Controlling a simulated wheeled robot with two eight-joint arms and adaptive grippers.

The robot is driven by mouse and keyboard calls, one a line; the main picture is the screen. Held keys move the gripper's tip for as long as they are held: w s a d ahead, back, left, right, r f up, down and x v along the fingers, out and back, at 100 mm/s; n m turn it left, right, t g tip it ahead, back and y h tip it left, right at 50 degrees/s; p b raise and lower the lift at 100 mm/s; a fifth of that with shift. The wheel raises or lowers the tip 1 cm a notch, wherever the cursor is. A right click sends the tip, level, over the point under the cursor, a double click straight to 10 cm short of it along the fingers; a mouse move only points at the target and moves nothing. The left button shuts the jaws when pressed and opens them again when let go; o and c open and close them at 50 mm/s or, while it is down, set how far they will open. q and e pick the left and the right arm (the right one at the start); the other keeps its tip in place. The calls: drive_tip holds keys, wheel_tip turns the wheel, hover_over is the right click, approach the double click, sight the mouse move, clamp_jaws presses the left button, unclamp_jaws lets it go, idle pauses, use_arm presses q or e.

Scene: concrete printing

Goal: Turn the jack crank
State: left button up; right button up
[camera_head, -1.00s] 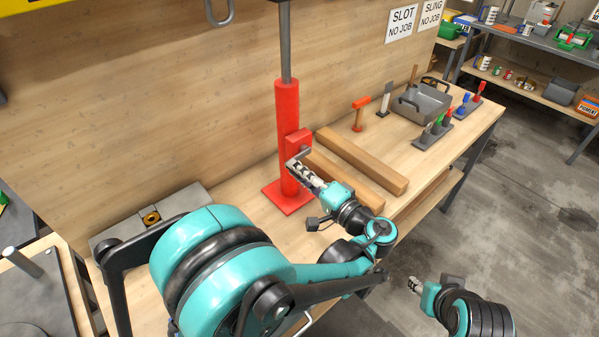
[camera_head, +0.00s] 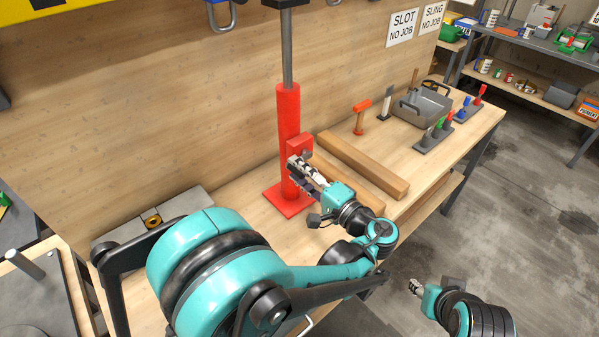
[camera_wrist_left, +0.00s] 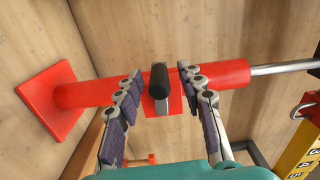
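The red jack (camera_head: 289,112) stands upright on its red base plate (camera_head: 277,200) on the workbench, with a steel rod rising from its top. A red block (camera_head: 299,143) on its side carries the crank. In the left wrist view the crank (camera_wrist_left: 159,82) shows end-on as a black grip on a grey arm. My left gripper (camera_head: 294,165) is at the crank; in the left wrist view its fingers (camera_wrist_left: 161,76) are spread on either side of the grip, with gaps visible. My right gripper (camera_head: 415,287) is low at the right, away from the bench; its opening is too small to tell.
Two wooden beams (camera_head: 364,164) lie right of the jack. An orange-handled tool (camera_head: 360,116), a grey tray (camera_head: 424,106) and racks of coloured-handled tools (camera_head: 433,134) stand farther right. A grey block (camera_head: 180,203) is at left. A plywood wall (camera_head: 130,100) rises behind.

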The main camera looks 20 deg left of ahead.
use_arm(q)
drive_tip(key=shift+d, duration=0.1)
drive_tip(key=v, duration=0.7)
drive_tip(key=shift+s+d+f, duration=0.1)
drive_tip(key=shift+s+d, duration=0.05)
drive_tip(key=shift+c, duration=0.2)
